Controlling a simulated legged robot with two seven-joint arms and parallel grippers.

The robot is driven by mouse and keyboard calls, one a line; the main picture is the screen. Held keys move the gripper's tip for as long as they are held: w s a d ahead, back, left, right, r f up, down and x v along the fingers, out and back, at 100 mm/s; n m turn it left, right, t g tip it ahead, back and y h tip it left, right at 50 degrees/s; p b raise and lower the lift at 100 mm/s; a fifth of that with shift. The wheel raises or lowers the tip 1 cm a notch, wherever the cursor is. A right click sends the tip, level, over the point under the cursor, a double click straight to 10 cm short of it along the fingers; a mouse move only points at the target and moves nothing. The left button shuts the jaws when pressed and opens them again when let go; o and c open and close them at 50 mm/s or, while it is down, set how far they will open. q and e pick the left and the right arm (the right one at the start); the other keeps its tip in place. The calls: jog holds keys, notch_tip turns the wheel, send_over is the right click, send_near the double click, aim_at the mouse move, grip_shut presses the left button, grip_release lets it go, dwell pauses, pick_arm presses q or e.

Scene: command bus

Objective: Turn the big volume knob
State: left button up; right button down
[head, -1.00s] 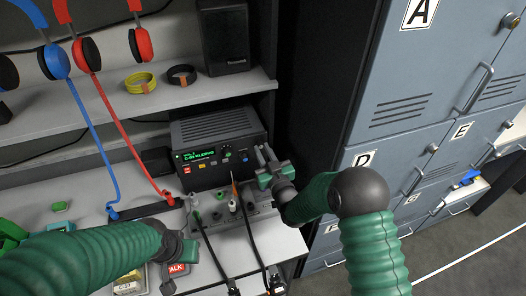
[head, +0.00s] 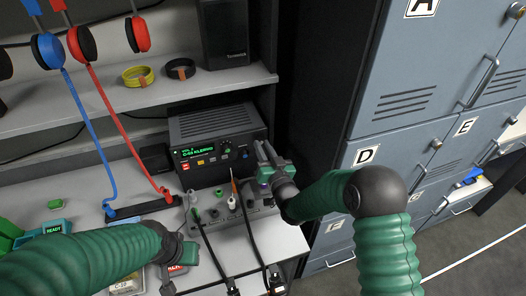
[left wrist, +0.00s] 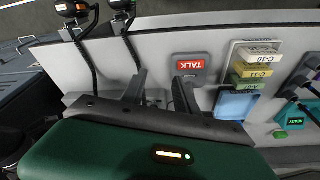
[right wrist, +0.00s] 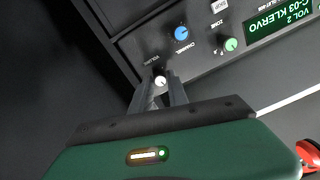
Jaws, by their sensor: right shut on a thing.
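A dark radio (head: 215,145) with a green display (head: 200,152) stands on the desk below the shelf. In the right wrist view, the display (right wrist: 290,22) reads "VOL 2" and "C-03 KLERVO". The volume knob (right wrist: 160,80), with a white cap and a "VOLUME" label, is between the fingertips of my right gripper (right wrist: 158,92), which is shut on it. In the head view, my right gripper (head: 262,152) is at the radio's right front corner and hides the knob. My left gripper (left wrist: 160,85) is open and empty above the desk.
The blue channel knob (right wrist: 181,33) and a green knob (right wrist: 231,44) sit close beside the volume knob. Cables and a grey connector block (head: 225,212) are in front of the radio. A red TALK button (left wrist: 190,67) lies near my left gripper. Lockers (head: 400,110) stand right.

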jog(key=m+b, duration=0.4)
jog(key=m, duration=0.3)
jog(key=shift+d+f+m, duration=0.1)
jog(key=shift+m, duration=0.2)
pick_arm(q)
jog(key=x, duration=0.3)
jog(key=s+b+x, duration=0.1)
jog(key=x, duration=0.1)
jog(key=shift+f, duration=0.55)
jog(key=shift+s+f+b, duration=0.1)
jog(key=shift+f+b, duration=0.35)
jog(key=shift+b, duration=0.2)
pick_arm(e)
jog(key=shift+m+h, duration=0.3)
jog(key=shift+m, duration=3.9)
jog(key=c, duration=1.6)
grip_release()
jog(key=shift+c, duration=0.2)
pick_arm(q)
jog(key=shift+d, duration=0.1)
pick_arm(e)
jog(key=o, duration=0.4)
jog(key=shift+w, duration=0.1)
jog(key=shift+c, duration=0.2)
